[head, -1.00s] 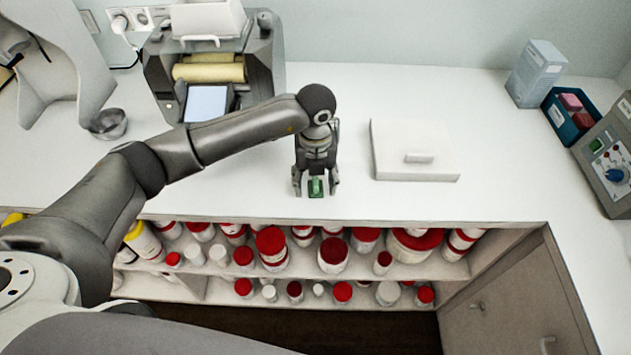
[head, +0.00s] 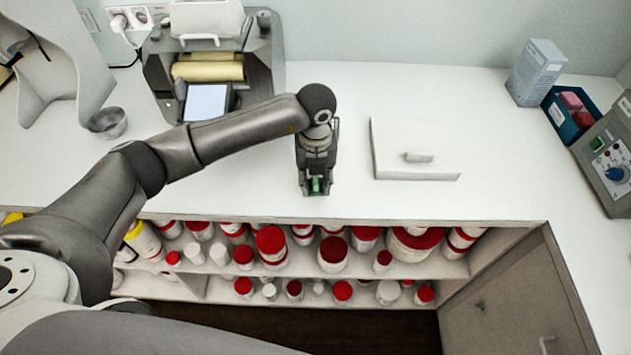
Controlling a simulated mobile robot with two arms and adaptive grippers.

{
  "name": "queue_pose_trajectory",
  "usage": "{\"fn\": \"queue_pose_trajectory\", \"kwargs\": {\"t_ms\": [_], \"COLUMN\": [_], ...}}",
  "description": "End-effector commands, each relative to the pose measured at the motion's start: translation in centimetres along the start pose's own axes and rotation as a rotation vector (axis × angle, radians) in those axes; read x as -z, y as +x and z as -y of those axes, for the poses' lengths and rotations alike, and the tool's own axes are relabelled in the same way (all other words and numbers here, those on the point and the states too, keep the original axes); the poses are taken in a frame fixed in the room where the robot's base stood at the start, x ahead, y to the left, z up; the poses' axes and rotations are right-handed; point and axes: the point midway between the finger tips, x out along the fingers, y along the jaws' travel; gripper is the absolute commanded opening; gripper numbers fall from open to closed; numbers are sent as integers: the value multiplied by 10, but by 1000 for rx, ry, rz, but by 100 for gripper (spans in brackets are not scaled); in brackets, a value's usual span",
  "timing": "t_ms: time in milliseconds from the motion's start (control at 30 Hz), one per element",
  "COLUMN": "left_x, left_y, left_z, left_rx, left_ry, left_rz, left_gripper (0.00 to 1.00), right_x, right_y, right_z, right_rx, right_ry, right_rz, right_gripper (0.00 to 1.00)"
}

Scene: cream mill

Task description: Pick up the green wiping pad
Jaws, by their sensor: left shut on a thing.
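The green wiping pad (head: 316,185) is at the front part of the white counter, in the middle of the head view. My left gripper (head: 315,188) points down over it and its fingers are closed on the pad's two sides. Only a narrow green strip shows between the fingers; the rest of the pad is hidden. I cannot tell whether the pad still touches the counter. My right gripper is not in view.
A white flat lid with a handle (head: 418,157) lies right of the gripper. A three-roll mill (head: 262,62) and a metal bowl (head: 107,123) stand left. A blue bin (head: 566,117) and control box (head: 610,160) are far right. Jars (head: 333,252) fill shelves below the counter edge.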

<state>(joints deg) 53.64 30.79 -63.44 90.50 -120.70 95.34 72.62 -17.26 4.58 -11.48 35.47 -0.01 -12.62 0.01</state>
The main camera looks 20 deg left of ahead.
Motion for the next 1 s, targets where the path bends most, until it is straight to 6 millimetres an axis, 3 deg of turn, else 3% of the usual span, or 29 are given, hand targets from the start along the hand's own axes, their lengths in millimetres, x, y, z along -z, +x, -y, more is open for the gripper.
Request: {"fn": "queue_pose_trajectory", "kwargs": {"t_ms": [267,567,800,1000], "left_x": [-1,16,32,40], "left_y": [-26,-89,-110,-122], "left_z": [1,-54,-104,-126], "left_rx": [3,0,-1,0], "left_ry": [2,-2,-3,-1], "left_rz": [5,8,4,2], "left_gripper": [17,17,17,17], "right_x": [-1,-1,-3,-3], "right_y": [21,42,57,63], "right_z": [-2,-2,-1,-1], "right_rx": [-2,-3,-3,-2], "right_ry": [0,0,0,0], "right_rz": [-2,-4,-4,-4], "right_gripper": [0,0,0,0]}}
